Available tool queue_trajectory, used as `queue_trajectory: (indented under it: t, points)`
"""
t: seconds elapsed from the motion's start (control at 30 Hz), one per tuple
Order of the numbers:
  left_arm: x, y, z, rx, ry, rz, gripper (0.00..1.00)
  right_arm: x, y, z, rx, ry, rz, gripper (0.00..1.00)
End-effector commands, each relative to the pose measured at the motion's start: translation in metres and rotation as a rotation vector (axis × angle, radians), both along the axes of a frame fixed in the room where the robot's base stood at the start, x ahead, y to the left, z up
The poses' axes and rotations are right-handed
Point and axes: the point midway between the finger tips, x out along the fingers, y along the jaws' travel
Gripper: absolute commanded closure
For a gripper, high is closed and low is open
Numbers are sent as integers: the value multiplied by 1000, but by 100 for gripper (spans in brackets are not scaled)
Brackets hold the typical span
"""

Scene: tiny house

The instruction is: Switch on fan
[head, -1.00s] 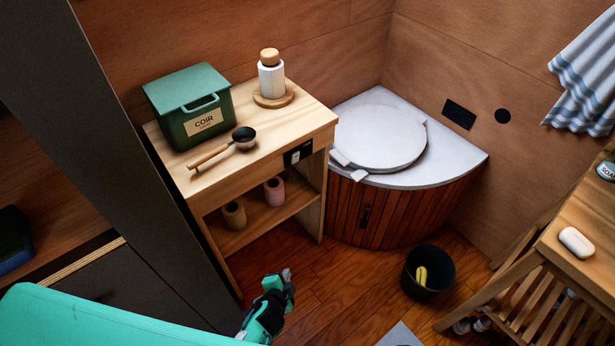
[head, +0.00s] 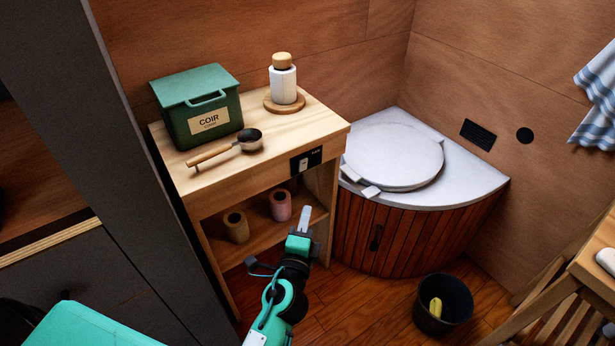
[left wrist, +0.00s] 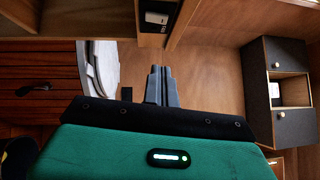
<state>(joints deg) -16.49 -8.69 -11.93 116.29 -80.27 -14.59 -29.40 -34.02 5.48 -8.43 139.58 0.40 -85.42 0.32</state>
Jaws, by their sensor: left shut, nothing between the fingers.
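A black switch plate (head: 306,161) with a white rocker is set in the front edge of the wooden stand, at its right end. It also shows at the top of the left wrist view (left wrist: 156,18). Any label on it is too small to read surely. My left gripper (head: 304,214) is shut and empty, fingers pointing up, below and in front of the plate and apart from it. Its closed fingers show in the left wrist view (left wrist: 160,84). My right gripper is not in view.
The wooden stand (head: 240,179) holds a green coir box (head: 200,108), a scoop (head: 250,139) and a white bottle (head: 283,82). Two rolls sit on its shelf. A toilet (head: 395,155) fills the corner. A black bucket (head: 443,303) stands on the floor.

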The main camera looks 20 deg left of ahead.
Motion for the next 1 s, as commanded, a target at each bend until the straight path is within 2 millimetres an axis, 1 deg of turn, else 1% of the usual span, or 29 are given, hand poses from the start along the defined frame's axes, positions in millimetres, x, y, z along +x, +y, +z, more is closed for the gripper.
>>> queue_trajectory:
  t: [0.23,0.37,0.47,0.7,0.97,1.0]
  points:
    - [1,0,0,-2,1,-1,100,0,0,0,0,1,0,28]
    - [7,0,1,-2,0,-1,100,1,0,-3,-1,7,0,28]
    - [18,2,4,-1,0,-1,100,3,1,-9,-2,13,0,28]
    - [59,6,8,-1,-1,-1,100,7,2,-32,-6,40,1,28]
    - [103,12,12,-1,1,-1,100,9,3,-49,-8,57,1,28]
    - [107,20,14,2,1,0,100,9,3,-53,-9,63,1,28]
